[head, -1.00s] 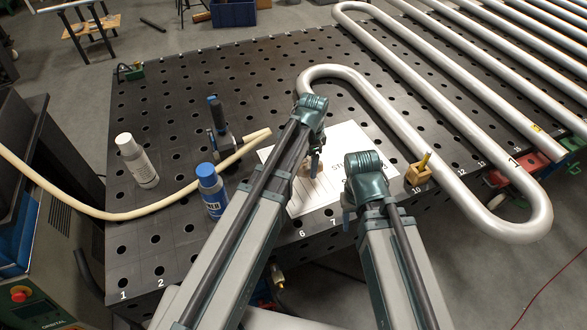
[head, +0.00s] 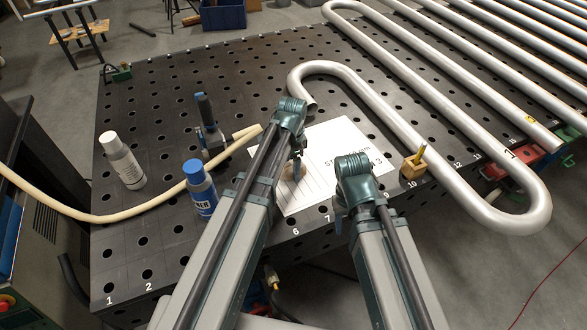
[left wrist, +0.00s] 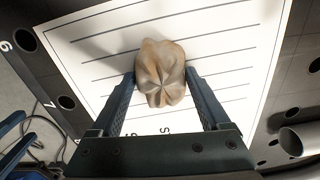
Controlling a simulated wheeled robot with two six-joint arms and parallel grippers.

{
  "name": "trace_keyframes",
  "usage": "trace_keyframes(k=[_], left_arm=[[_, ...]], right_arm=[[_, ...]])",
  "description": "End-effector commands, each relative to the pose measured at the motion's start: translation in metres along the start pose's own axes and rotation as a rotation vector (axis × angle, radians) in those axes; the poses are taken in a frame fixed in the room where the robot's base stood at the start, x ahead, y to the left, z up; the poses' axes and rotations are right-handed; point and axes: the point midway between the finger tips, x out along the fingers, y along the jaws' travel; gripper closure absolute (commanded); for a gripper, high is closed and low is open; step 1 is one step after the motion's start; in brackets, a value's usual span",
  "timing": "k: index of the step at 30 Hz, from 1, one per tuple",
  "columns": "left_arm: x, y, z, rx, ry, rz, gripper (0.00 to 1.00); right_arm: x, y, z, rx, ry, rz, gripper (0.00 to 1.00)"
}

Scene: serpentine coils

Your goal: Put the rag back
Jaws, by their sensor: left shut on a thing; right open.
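The rag (left wrist: 161,73) is a crumpled tan bundle. In the left wrist view it sits between the fingers of my left gripper (left wrist: 160,85), which is shut on it. The lined white sheet (left wrist: 220,30) is behind it on the table; I cannot tell if the rag touches it. In the head view the left gripper (head: 297,165) is over the sheet (head: 325,150), and the rag (head: 291,172) is partly hidden by the arm. My right gripper (head: 340,218) is open and empty at the table's front edge, mostly hidden by its wrist.
A blue-capped bottle (head: 200,188), a white bottle (head: 122,160) and a dark upright tool (head: 208,125) stand left of the sheet. A cream hose (head: 90,215) crosses the left side. Bent steel tubes (head: 440,125) lie behind and right.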

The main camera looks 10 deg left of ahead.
Motion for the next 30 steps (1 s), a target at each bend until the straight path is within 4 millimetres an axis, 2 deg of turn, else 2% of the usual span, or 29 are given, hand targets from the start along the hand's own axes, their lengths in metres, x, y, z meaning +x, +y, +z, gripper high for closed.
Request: trace_keyframes(k=[7, 8, 10, 11, 22, 30], left_arm=[[0.004, 0.0, 0.0, 0.001, 0.0, 0.0, 0.72], [0.002, 0.0, 0.0, 0.001, 0.0, 0.0, 0.15], [0.002, 0.0, 0.0, 0.001, 0.0, 0.0, 0.02], [0.002, 0.0, 0.0, 0.001, 0.0, 0.0, 0.0], [-0.002, 0.0, -0.001, 0.001, 0.0, 0.0, 0.0], [-0.026, 0.0, -0.001, 0.001, 0.0, 0.0, 0.0]], right_arm=[[0.004, 0.0, 0.0, 0.0, 0.0, 0.0, 0.5], [0.002, 0.0, 0.0, 0.0, 0.0, 0.0, 0.5], [0.002, 0.0, 0.0, 0.0, 0.0, 0.0, 0.5], [0.002, 0.0, 0.0, 0.0, 0.0, 0.0, 0.5], [-0.002, 0.0, 0.0, 0.0, 0.0, 0.0, 0.5], [-0.026, 0.003, 0.002, 0.0, 0.0, 0.0, 0.5]])
